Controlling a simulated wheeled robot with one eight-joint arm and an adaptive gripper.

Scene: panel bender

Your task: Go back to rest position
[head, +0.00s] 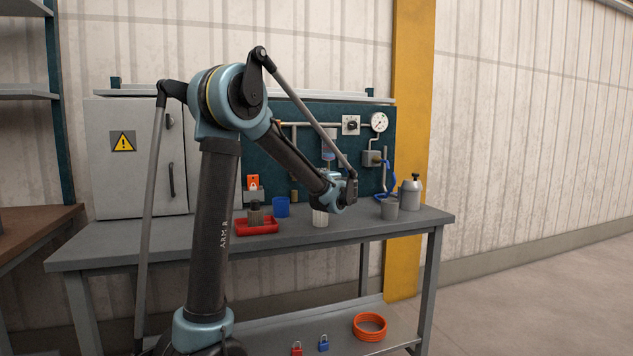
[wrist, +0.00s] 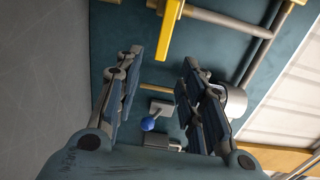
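My gripper (wrist: 162,60) is open in the wrist view, its two fingers wide apart with nothing held between them. Behind the fingers is the teal panel (wrist: 215,25), with a blue knob (wrist: 148,124) on a grey fitting seen between them. In the head view my arm rises in front of the bench and bends down to the right, its end near the panel above the bench top. The fingers cannot be made out clearly there.
The grey bench (head: 425,218) carries a red tray (head: 257,229), a blue cup (head: 281,207), a grey cup (head: 389,209) and a canister (head: 410,193). A grey cabinet (head: 140,180) stands left. Floor at right is clear.

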